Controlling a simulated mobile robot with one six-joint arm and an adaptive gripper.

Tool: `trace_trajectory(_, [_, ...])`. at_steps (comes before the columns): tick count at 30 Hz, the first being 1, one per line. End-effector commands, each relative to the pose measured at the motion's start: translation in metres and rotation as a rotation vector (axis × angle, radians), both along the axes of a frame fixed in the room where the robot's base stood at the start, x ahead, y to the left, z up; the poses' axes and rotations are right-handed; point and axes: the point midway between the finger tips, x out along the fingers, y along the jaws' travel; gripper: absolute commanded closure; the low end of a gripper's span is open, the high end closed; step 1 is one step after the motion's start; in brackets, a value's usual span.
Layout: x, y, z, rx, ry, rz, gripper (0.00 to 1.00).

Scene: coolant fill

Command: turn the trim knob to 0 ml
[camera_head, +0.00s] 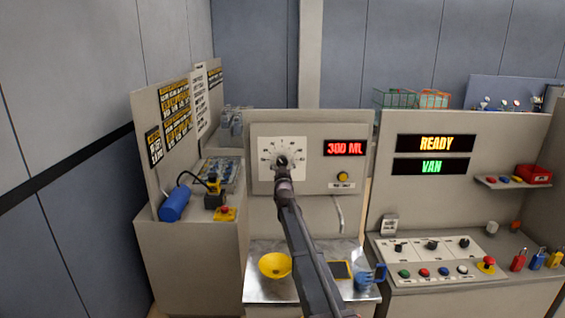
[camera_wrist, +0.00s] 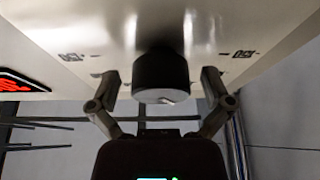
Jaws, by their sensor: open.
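The trim knob (camera_wrist: 161,78) is a dark round knob on a pale dial plate, seen close in the wrist view. In the head view the white dial plate (camera_head: 269,146) shows on the middle panel, with the knob (camera_head: 282,160) near its centre, partly behind my arm. The red display (camera_head: 344,148) beside it reads 300 ML. My gripper (camera_wrist: 163,82) is open, with one finger on each side of the knob and gaps visible. In the head view my gripper (camera_head: 283,172) is at the dial; its fingers are too small to make out.
A yellow button (camera_head: 342,177) sits below the display. A yellow bowl (camera_head: 275,265) and a blue jug (camera_head: 368,277) stand on the metal shelf below. The right panel shows READY (camera_head: 435,143) and VAN above a console with several knobs and buttons.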

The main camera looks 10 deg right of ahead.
Motion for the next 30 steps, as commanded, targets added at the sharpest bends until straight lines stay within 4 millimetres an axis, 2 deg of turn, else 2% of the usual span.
trace_trajectory(6, [-0.0002, -0.0001, -0.0002, 0.0, 0.0, 0.0, 0.0])
trace_trajectory(8, [-0.0002, -0.0001, -0.0002, 0.0, 0.0, 0.0, 0.15])
trace_trajectory(12, [-0.0002, 0.0, -0.0001, 0.0, 0.0, 0.0, 0.56])
trace_trajectory(15, [-0.0001, -0.0002, -0.0001, 0.0, 0.0, 0.0, 0.8])
trace_trajectory(30, [0.0007, -0.0004, 0.0008, 0.079, -0.014, -0.001, 0.8])
